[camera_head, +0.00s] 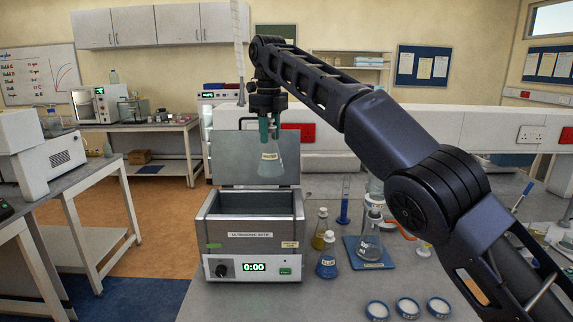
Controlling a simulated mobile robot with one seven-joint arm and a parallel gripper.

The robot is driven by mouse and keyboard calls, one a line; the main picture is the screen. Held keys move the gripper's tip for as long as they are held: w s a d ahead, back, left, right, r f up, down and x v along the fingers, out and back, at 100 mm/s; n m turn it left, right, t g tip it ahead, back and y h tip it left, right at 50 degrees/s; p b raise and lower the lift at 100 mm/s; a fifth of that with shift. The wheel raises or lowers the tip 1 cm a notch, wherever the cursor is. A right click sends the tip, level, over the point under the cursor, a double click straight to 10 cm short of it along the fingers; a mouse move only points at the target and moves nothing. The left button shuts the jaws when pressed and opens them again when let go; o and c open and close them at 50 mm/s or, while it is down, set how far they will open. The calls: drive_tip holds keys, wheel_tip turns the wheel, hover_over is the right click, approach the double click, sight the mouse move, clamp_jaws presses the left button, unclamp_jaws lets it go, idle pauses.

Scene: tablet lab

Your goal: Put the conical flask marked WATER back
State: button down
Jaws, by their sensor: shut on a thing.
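My gripper (269,128) is at the upper middle, pointing down, shut on the neck of a clear conical flask (271,164). The flask is upright and has a small pale label whose writing is too small to read surely. It hangs above the open ultrasonic bath (247,236), in front of the bath's raised lid. A blue mat (356,262) lies on the bench to the right of the bath, with a clear glass vessel (371,245) on it.
A yellow flask (319,240) and a blue flask (327,263) stand close to the bath's right side. A blue cylinder (345,205) stands behind them. Several round dishes (408,307) lie at the front. My arm covers the bench's right part.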

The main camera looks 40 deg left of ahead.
drive_tip(key=shift+w+d, duration=0.45)
drive_tip(key=w+d+f, duration=0.1)
drive_tip(key=d+f, duration=0.7)
drive_tip(key=d, duration=0.4)
drive_tip(key=d+f, duration=0.8)
drive_tip(key=d, duration=0.4)
wheel_tip(320, 180, down, 20)
drive_tip(key=shift+w+d, duration=0.15)
drive_tip(key=shift+f, duration=0.1)
drive_tip(key=c, duration=1)
unclamp_jaws()
drive_tip(key=shift+o, duration=0.2)
